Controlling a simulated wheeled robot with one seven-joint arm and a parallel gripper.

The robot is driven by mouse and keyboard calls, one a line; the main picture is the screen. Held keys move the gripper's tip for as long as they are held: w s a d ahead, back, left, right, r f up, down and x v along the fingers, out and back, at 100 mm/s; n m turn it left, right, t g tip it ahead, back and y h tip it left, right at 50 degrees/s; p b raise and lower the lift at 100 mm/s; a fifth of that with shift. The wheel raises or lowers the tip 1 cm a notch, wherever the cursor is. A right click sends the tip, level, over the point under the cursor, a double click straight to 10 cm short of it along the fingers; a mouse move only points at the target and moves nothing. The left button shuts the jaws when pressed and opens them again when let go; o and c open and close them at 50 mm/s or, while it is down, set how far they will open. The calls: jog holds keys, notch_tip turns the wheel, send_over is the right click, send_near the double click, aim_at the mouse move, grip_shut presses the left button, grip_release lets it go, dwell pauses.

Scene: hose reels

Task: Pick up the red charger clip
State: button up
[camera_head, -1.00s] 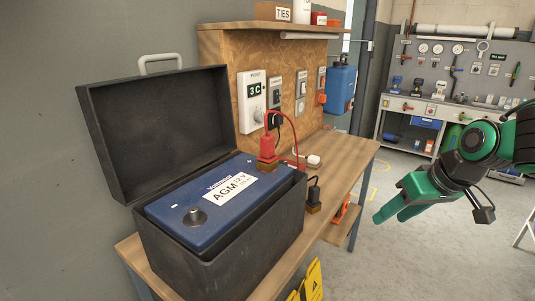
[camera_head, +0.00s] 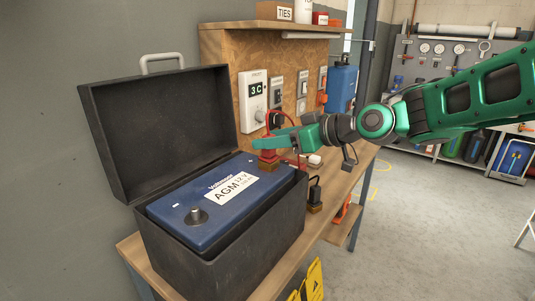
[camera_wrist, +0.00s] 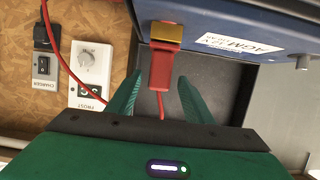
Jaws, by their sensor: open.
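The red charger clip (camera_head: 268,160) stands on the far end of the blue battery (camera_head: 215,205), with brass-coloured jaws at its base and a red cable. In the wrist view the clip (camera_wrist: 160,70) appears between my gripper's two green fingers, with a gap on each side. My gripper (camera_head: 258,143) is open and empty. In the head view its fingers reach in from the right at the clip's upper part and hide some of it. I cannot tell whether they touch it.
The battery sits in a black box (camera_head: 245,258) with its lid (camera_head: 160,130) raised at the left. A black clip (camera_head: 314,193) is on the wooden bench (camera_head: 345,163) beside the box.

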jog(key=shift+x, duration=2.6)
jog(key=shift+w+d, duration=0.1)
jog(key=shift+w, duration=0.05)
grip_shut()
